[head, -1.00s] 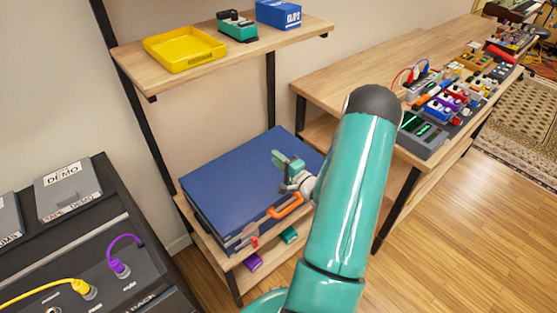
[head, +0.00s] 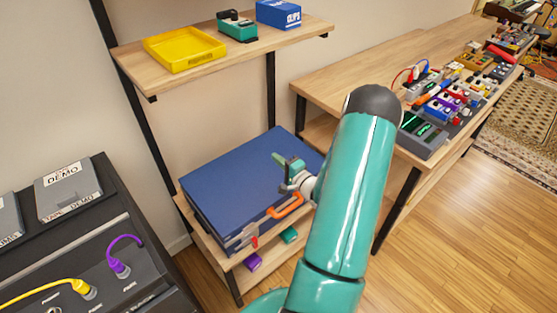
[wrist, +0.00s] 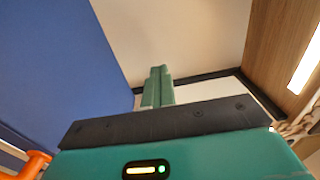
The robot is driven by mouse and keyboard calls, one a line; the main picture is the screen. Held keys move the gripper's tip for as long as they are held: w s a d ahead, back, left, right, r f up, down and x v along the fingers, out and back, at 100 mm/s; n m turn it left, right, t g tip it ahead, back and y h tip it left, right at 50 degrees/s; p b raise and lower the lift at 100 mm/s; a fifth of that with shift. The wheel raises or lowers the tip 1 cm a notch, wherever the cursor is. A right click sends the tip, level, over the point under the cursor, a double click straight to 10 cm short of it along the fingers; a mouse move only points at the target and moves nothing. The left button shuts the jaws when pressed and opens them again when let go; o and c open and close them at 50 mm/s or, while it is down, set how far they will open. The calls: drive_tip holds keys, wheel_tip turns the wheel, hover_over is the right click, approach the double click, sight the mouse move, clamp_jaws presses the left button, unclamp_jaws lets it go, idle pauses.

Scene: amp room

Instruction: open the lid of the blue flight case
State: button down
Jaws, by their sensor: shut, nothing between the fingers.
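The blue flight case (head: 240,180) lies flat on the shelf of the rack, and its lid looks shut. Its front has an orange handle (head: 286,206) and a red latch (head: 254,242). My gripper (head: 279,158) is shut and empty. In the head view it shows over the right part of the lid, and I cannot tell whether it touches. In the wrist view the fingers (wrist: 158,75) are together, with the blue case surface (wrist: 60,60) to their left and the orange handle (wrist: 34,164) at lower left. My arm hides the case's right front corner.
A shelf above holds a yellow tray (head: 184,48), a green device (head: 237,27) and a blue box (head: 279,13). A wooden bench (head: 345,75) with several pedals stands right. A black unit (head: 90,240) with cables stands left. Purple and green items sit beneath the case.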

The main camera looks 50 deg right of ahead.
drive_tip(key=c, duration=2.2)
unclamp_jaws()
drive_tip(key=c, duration=1.6)
unclamp_jaws()
drive_tip(key=shift+c, duration=0.2)
drive_tip(key=s+a, duration=0.1)
drive_tip(key=s, duration=1.2)
drive_tip(key=shift+s+a+f, duration=0.15)
drive_tip(key=shift+s+a, duration=0.15)
drive_tip(key=shift+s, duration=0.1)
